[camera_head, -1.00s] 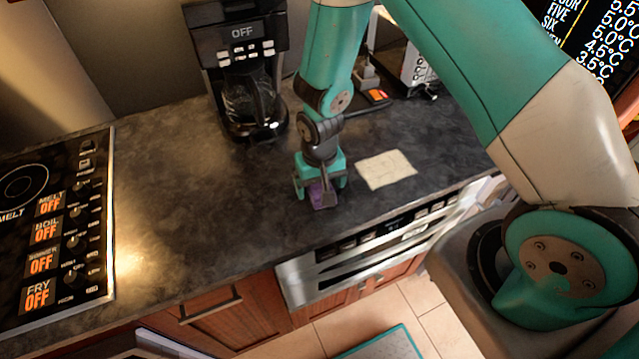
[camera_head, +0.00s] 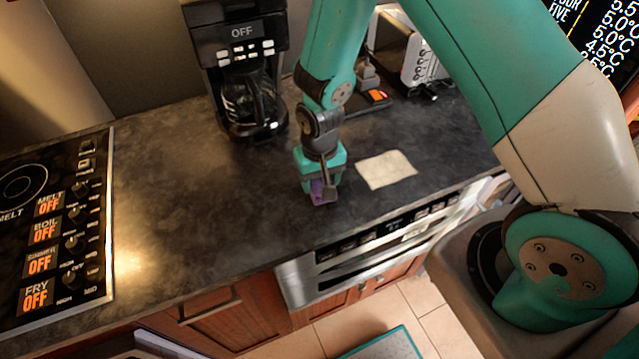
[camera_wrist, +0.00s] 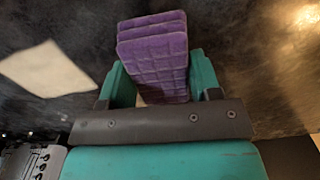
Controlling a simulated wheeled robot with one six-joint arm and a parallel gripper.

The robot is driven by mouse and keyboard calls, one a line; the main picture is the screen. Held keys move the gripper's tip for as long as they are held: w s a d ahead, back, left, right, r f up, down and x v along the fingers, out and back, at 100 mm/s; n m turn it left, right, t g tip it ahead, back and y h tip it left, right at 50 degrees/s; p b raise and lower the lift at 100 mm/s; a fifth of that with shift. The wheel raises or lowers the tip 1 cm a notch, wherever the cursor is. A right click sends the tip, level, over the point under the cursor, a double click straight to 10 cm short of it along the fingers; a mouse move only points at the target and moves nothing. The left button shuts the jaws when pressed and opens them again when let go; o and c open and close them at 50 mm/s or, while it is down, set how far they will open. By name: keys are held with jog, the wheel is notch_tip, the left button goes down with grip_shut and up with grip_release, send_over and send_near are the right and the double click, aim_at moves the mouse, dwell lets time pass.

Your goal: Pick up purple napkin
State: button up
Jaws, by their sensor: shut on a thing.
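The purple napkin (camera_wrist: 153,50) is a folded, quilted stack between the two fingers of my gripper (camera_wrist: 158,80) in the wrist view. In the head view my gripper (camera_head: 321,192) points down over the dark counter, with a small bit of the purple napkin (camera_head: 318,194) showing at its fingers. My gripper is shut on the napkin. The fingers hide most of the napkin in the head view, and I cannot tell whether it touches the counter.
A cream cloth (camera_head: 386,169) lies flat on the counter (camera_head: 200,210) right of my gripper. A coffee maker (camera_head: 240,70) stands behind, a cooktop (camera_head: 60,225) at left, and a toaster (camera_head: 420,65) at back right. The counter's front edge is close, above a microwave drawer (camera_head: 375,245).

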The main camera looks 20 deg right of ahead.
notch_tip(320, 180, up, 18)
jog(key=b, duration=0.3)
jog(key=shift+r, duration=0.15)
